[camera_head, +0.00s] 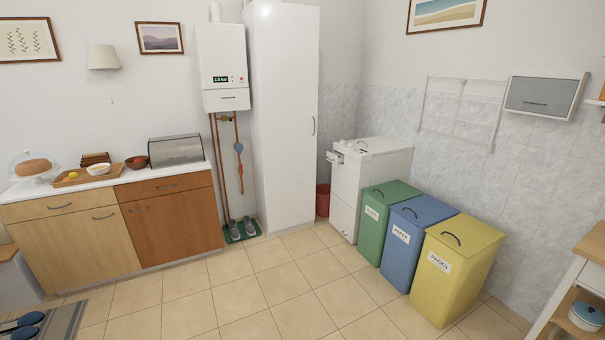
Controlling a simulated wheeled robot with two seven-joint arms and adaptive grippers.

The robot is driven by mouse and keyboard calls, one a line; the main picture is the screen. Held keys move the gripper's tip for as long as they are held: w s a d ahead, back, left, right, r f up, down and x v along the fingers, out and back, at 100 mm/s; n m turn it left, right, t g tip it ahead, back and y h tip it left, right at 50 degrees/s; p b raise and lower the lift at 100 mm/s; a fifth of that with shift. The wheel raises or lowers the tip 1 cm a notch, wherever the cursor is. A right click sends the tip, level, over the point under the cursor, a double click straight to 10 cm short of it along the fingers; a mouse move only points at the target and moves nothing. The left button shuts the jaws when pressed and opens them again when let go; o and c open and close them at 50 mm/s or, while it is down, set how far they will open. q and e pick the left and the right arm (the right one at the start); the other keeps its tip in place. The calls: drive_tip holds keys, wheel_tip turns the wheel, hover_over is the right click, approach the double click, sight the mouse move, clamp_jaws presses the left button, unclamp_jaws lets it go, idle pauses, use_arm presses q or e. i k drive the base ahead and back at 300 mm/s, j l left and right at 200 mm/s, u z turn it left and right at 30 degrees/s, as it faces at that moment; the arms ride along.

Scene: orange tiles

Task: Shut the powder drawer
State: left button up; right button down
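A white washing machine (378,163) stands against the tiled wall, behind the coloured bins. A small drawer (335,157), which looks like the powder drawer, sticks out at the upper left of its front, so it stands open. What is inside the drawer is too small to tell. Neither of my grippers is in view.
Green (387,215), blue (412,240) and yellow (457,267) lidded bins stand in a row before the machine's right side. A tall white cabinet (282,120) and a red bucket (323,200) are to its left. The tiled floor (255,290) in the middle is clear.

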sight(334, 158)
drive_tip(key=i+z, duration=0.1)
drive_tip(key=i, duration=1.65)
drive_tip(key=i+u, duration=0.1)
drive_tip(key=i, duration=0.75)
drive_tip(key=i+l+u, duration=0.15)
drive_tip(key=i+u, duration=0.15)
drive_tip(key=i, duration=0.2)
drive_tip(key=i+l+u, duration=0.25)
drive_tip(key=i, duration=0.3)
